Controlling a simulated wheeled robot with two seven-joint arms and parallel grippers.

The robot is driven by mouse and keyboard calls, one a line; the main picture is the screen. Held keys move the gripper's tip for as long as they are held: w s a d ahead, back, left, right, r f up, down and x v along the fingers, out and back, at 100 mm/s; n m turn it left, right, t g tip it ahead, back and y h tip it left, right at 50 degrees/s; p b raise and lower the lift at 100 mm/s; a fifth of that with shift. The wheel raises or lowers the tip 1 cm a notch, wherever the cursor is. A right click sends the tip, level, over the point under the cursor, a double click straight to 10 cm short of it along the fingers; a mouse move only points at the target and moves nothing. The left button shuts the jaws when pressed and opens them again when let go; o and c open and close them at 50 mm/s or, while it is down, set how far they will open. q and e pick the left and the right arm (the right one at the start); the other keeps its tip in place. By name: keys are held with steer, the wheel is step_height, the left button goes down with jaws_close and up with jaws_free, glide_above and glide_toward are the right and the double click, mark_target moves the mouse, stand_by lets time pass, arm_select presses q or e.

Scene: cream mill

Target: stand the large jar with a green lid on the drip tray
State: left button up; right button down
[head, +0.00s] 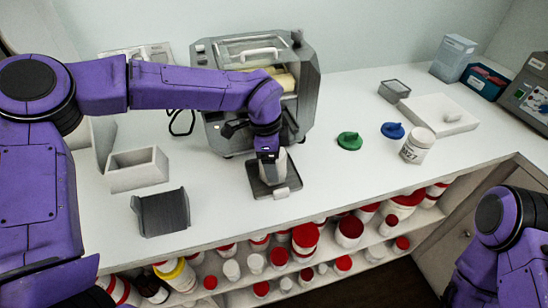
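A dark drip tray (259,188) lies on the counter in front of the grey mill machine. A pale jar (282,172) stands upright on the tray, or just over it, with no lid visible; its upper part is partly hidden by my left gripper (268,158). My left gripper points down at the jar, and its fingers are too small and dark to tell open from shut. A green lid (349,141) lies by itself on the counter, right of the machine. My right arm shows at the lower right, but its gripper is out of view.
The mill machine (306,88) stands behind the tray. A blue lid (393,130), a white labelled jar (417,146) and a white slab (437,115) lie to the right. A white box (137,171) and dark holder (161,213) are left. Shelves of jars are below.

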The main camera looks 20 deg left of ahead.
arm_select(q)
steer(key=shift+f, duration=0.1)
steer(key=o, duration=1.1)
steer(key=shift+r, duration=0.35)
steer(key=r, duration=0.3)
steer(key=a+r+b, duration=0.1)
steer(key=r, duration=0.7)
steer(key=shift+s+a+r+b, duration=0.15)
steer(key=shift+a+r+b, duration=0.1)
steer(key=shift+a+b, duration=0.1)
